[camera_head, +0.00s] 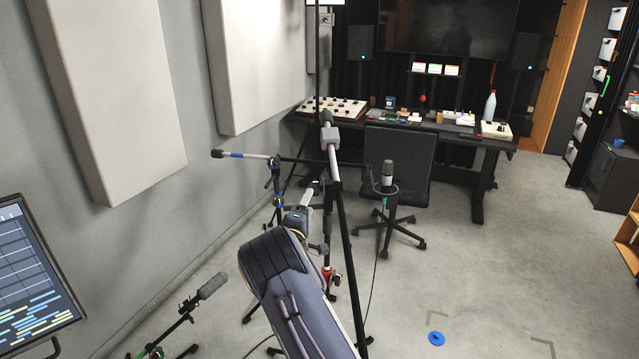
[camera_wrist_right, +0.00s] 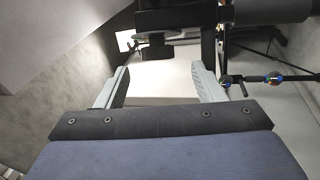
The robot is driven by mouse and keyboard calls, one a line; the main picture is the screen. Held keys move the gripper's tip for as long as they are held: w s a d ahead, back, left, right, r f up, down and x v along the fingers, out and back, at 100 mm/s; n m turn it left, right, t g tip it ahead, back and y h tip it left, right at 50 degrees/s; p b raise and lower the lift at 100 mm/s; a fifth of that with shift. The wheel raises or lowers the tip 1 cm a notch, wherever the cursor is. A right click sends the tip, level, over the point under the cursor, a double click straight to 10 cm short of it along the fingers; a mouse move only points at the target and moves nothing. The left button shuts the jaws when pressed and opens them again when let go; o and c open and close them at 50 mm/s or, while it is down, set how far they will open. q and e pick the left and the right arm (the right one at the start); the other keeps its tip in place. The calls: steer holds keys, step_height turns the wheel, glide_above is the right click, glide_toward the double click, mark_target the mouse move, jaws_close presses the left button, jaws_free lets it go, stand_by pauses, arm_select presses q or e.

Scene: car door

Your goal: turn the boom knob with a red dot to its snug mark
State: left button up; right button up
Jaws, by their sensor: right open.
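Several microphone stands with booms stand along the left wall. The nearest tall black stand (camera_head: 345,235) has a grey boom clutch (camera_head: 329,137) at its top. A red band (camera_head: 328,277) shows low on a stand behind my arm. My right gripper (camera_head: 307,201) is up among the stands; in the wrist view its fingers (camera_wrist_right: 160,76) are apart with nothing between them. A dark, blocky, knob-like part (camera_wrist_right: 156,51) shows just beyond the fingertips, under a black clutch (camera_wrist_right: 175,18). I cannot make out a red dot or a snug mark. My left gripper is out of view.
A boom with blue bands (camera_head: 237,154) reaches left behind my gripper. A low microphone (camera_head: 213,286) is at lower left, a screen (camera_head: 35,275) at far left. A microphone (camera_head: 387,175) and chair (camera_head: 398,155) stand right. Open floor (camera_head: 500,260) lies right.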

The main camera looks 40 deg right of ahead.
mark_target(315, 189)
steer(key=p+x, duration=0.2)
steer(key=x, duration=0.5)
steer(key=shift+w+d+r, duration=0.1)
steer(key=shift+d+r, duration=0.05)
steer(key=shift+c, duration=0.4)
steer(key=c, duration=0.9)
